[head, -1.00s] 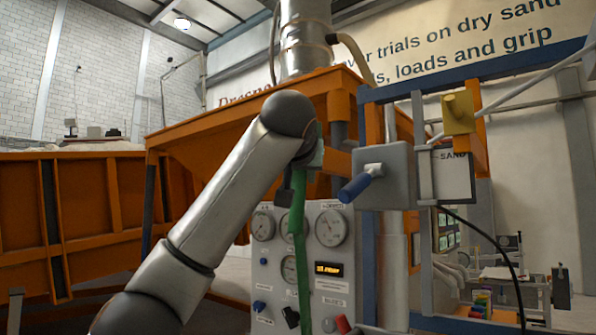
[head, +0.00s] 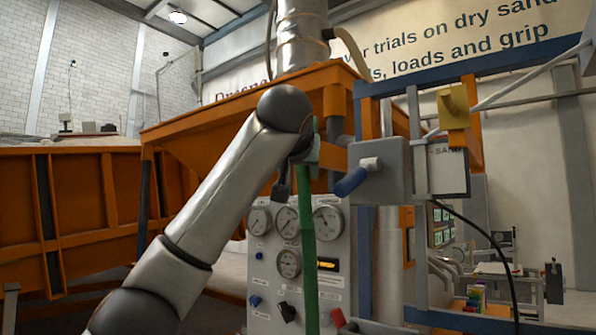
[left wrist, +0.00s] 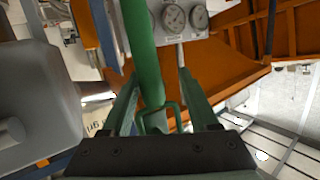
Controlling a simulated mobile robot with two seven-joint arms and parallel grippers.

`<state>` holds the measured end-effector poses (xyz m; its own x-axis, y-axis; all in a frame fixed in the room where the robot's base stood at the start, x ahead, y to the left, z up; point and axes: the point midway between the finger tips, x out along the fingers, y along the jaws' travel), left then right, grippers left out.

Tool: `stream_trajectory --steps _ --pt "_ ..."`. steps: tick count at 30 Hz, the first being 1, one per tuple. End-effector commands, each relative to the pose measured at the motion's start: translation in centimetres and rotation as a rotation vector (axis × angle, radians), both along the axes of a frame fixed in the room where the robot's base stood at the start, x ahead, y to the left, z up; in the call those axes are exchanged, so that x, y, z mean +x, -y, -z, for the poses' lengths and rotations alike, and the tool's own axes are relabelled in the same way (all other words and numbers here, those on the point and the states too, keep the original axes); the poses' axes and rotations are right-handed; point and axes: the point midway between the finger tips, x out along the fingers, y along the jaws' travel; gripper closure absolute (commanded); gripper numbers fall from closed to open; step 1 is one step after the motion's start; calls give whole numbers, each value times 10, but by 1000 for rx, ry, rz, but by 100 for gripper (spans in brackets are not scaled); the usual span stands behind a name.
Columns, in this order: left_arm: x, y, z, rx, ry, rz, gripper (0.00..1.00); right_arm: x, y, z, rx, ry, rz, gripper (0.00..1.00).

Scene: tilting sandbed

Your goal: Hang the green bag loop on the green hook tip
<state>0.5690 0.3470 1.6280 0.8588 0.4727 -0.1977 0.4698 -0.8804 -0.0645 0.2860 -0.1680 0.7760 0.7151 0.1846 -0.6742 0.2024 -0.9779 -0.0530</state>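My left gripper (head: 303,172) is at the front of the orange hopper, partly hidden by my own arm. A long green strap (head: 308,245) runs straight down from it past the gauge panel. In the left wrist view, my left gripper (left wrist: 159,73) has its two green fingers standing apart. I cannot tell whether the fingers press on either. I cannot make out a separate green hook tip, nor the body of a bag. My right gripper is not in view.
A grey box with a blue handle (head: 351,182) is close right of my gripper, on a blue and orange frame. A yellow block (head: 453,101) is farther right. The gauge panel (head: 270,268) stands below. The orange hopper (head: 225,125) is behind.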

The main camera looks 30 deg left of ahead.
Motion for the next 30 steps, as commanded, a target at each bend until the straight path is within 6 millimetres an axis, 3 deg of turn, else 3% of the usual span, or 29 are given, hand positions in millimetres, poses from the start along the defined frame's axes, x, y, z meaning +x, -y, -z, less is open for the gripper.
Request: stream_trajectory --steps 11,24,30 --pt "-5 3 0 0 1 1 35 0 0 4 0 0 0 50" --pt "-79 45 -16 1 4 3 35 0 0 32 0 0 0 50" --pt "-102 57 -23 1 2 1 35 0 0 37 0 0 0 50"
